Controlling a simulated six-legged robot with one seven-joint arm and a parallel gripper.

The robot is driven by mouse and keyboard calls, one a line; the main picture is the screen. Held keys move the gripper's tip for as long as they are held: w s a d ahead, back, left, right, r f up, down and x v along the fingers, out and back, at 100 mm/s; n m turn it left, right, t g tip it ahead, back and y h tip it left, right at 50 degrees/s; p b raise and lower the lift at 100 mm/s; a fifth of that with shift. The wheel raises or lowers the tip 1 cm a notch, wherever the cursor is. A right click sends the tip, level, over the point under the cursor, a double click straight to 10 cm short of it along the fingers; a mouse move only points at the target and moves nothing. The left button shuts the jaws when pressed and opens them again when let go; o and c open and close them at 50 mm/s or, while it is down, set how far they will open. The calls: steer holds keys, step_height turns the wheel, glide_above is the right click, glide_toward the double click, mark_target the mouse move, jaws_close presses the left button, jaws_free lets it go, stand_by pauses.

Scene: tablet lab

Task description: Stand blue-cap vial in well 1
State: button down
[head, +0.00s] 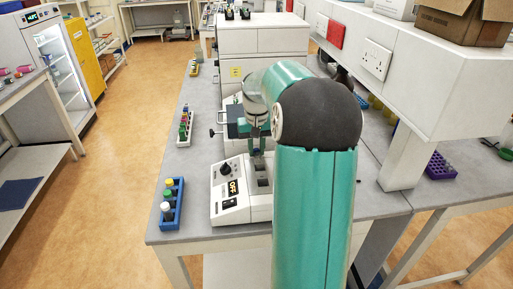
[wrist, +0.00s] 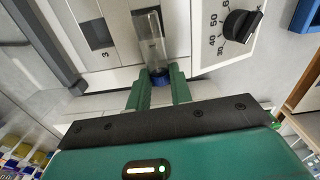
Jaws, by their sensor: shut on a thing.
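My gripper (wrist: 159,88) is shut on the blue-cap vial. In the wrist view its two green fingers are either side of the blue cap (wrist: 160,79), and the clear glass body (wrist: 149,35) extends away from them toward the top. Well 1 cannot be identified. In the head view my gripper (head: 257,146) is above the device (head: 232,212), close to its wells; the vial is not clear there.
The device has a black knob (wrist: 243,25) beside the wells. A blue rack (head: 177,214) with green-, yellow- and white-capped vials stands at the bench's front left. A white rack (head: 183,141) of several vials stands farther back. Bench between the blue rack and device is clear.

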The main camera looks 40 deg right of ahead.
steer(key=shift+f, duration=0.15)
steer(key=c, duration=1.7)
jaws_free()
steer(key=shift+f, duration=0.1)
steer(key=o, duration=0.4)
steer(key=shift+o, duration=0.2)
